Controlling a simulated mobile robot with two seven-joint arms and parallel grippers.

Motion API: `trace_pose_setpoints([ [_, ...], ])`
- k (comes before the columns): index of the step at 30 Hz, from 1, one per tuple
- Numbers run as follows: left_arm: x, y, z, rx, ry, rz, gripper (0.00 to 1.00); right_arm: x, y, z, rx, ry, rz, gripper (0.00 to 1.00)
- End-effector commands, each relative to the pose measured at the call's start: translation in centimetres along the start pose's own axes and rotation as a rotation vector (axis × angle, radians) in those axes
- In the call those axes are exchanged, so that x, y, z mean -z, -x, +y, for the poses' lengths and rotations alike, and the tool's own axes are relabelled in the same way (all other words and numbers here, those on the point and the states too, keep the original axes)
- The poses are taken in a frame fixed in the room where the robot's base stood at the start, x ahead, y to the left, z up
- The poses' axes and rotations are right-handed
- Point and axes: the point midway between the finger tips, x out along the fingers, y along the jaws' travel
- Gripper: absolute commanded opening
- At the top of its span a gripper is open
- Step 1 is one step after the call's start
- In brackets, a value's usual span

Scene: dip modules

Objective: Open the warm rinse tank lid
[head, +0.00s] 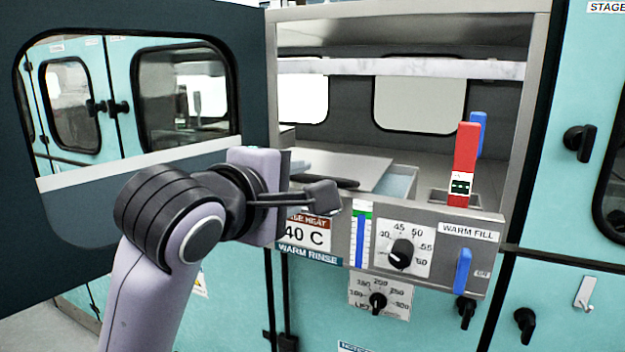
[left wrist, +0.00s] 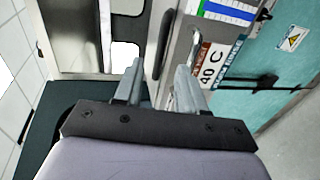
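The warm rinse tank's pale grey lid (head: 362,172) lies roughly flat inside the cabinet, behind the front panel marked WARM RINSE (head: 308,254). A pale bluish strip (head: 401,183) shows along its right side. A dark handle (head: 338,182) shows at the lid's near left, partly hidden by my gripper. My left gripper (head: 322,193) is at the panel's upper left, by this handle. In the left wrist view its two fingers (left wrist: 158,85) stand apart, with a dark bar (left wrist: 163,45) beyond and between them. I cannot tell whether they touch the handle. My right gripper is not in view.
A dark open door (head: 130,190) with a window stands at the left. The front panel has a temperature knob (head: 402,252) and a blue WARM FILL lever (head: 463,270). A red upright piece (head: 465,160) and a blue one (head: 478,130) rise behind the panel's right end.

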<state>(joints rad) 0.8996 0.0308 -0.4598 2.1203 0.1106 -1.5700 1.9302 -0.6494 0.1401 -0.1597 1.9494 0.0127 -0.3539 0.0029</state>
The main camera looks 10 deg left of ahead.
Motion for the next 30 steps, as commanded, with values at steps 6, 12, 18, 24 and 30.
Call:
trace_pose_setpoints([
  [6,0.1,-3.0,0.1,0.004,-0.002,0.003,0.40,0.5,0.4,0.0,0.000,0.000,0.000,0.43],
  [12,0.1,-5.3,0.0,0.003,-0.003,0.003,0.40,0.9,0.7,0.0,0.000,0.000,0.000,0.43],
  [18,0.1,-6.4,-0.1,0.001,-0.002,0.002,0.40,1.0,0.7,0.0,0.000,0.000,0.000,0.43],
  [24,0.1,-6.4,-0.1,0.001,-0.002,0.001,0.40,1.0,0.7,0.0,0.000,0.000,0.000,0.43],
  [30,0.1,-6.4,-0.1,0.001,-0.002,0.002,0.00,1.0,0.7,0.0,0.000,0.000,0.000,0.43],
])
